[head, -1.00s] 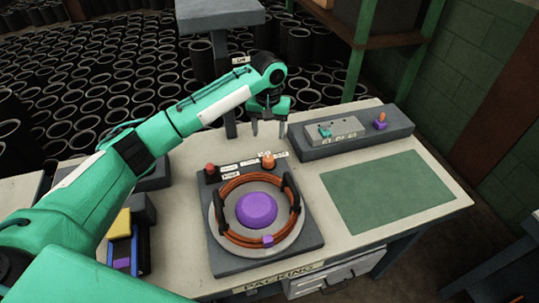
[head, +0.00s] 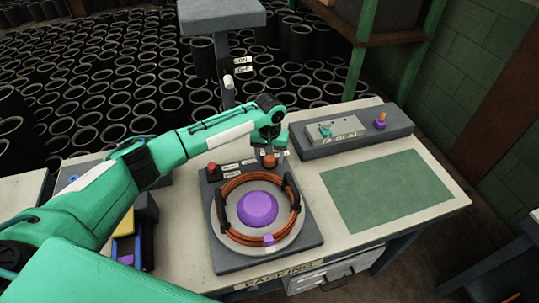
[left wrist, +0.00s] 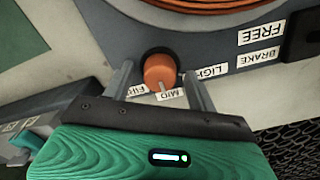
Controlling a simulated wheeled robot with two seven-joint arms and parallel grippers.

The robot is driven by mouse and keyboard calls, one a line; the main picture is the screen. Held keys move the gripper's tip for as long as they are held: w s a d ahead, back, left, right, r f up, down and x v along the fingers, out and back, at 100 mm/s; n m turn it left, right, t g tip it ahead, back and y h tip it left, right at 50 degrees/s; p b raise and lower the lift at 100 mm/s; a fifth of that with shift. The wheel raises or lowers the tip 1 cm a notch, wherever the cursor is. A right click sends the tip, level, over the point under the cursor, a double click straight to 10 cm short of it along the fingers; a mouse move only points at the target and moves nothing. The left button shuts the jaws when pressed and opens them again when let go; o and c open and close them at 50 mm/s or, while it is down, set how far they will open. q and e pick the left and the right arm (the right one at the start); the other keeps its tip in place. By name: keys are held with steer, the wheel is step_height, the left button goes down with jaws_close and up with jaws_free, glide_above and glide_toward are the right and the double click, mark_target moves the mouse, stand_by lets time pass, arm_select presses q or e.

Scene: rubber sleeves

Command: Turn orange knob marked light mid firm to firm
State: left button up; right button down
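The orange knob (head: 269,161) sits at the back edge of the grey winder base (head: 262,258). In the left wrist view the orange knob (left wrist: 160,70) has a pale pointer line aimed at the MID label (left wrist: 171,95). The FIRM label (left wrist: 140,90) is left of it, and the LIGHT label (left wrist: 208,72) is right, partly covered by a finger. My left gripper (left wrist: 158,72) is open, with one finger on each side of the knob and a visible gap on both sides. In the head view my left gripper (head: 272,150) hangs over the knob, partly hiding its labels. My right gripper is not in view.
A red knob (head: 212,168) stands left of the orange one, near FREE (left wrist: 262,34) and BRAKE (left wrist: 258,59) labels. An orange coil (head: 232,182) surrounds a purple hub. A grey box (head: 355,131) stands right. The green mat (head: 385,190) is clear.

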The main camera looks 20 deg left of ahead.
arm_select(q)
steer(key=c, duration=0.9)
steer(key=shift+r+m+p, duration=0.15)
steer(key=shift+m+p, duration=0.35)
steer(key=shift+p, duration=0.15)
steer(key=shift+c, duration=0.2)
steer(key=m+p, duration=0.2)
steer(key=m, duration=0.1)
steer(key=m+p, duration=0.2)
steer(key=m, duration=0.1)
steer(key=shift+m+p, duration=0.4)
steer(key=shift+m, duration=0.9)
steer(key=shift+w, duration=0.1)
steer(key=o, duration=1)
